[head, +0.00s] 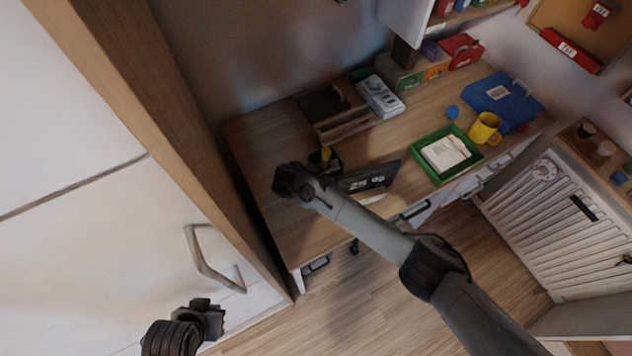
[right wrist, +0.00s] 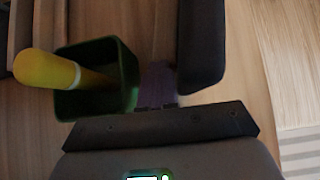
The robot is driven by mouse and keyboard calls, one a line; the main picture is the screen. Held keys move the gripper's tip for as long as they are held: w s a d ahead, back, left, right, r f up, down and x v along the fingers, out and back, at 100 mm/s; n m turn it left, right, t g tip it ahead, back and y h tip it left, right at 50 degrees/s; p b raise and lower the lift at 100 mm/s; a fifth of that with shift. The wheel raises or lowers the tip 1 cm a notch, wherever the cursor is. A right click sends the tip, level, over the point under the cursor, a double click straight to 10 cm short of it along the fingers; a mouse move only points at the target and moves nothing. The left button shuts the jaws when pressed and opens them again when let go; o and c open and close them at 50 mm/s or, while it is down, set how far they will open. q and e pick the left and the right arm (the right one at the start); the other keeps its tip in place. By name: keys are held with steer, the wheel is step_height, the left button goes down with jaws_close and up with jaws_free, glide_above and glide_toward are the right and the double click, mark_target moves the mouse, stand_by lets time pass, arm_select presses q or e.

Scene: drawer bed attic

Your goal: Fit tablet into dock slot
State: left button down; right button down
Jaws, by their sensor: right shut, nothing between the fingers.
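A dark slab with lit digits (head: 368,180), which looks like the tablet or a clock, leans back near the desk's front edge. A pale strip shows below it; I cannot tell whether this is the dock, and no slot shows. My right gripper (head: 290,181) is left of the slab, over the desk, shut and empty. In the right wrist view, dark parts and a small lit patch fill the bottom; I cannot tell which are mine. My left gripper (head: 208,318) is low at the left, by the white cabinet, far from the desk; its jaws are unclear.
A dark green cup (right wrist: 112,94) with a yellow stick stands close to my right gripper. A wooden organizer (head: 340,127) is behind it. A green tray (head: 418,164), yellow mug (head: 484,128) and blue case (head: 500,98) sit right. The desk's left front is clear.

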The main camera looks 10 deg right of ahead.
steer(key=shift+w+d, duration=0.15)
steer(key=shift+d, duration=0.45)
steer(key=shift+a+f, duration=0.1)
steer(key=shift+a, duration=0.15)
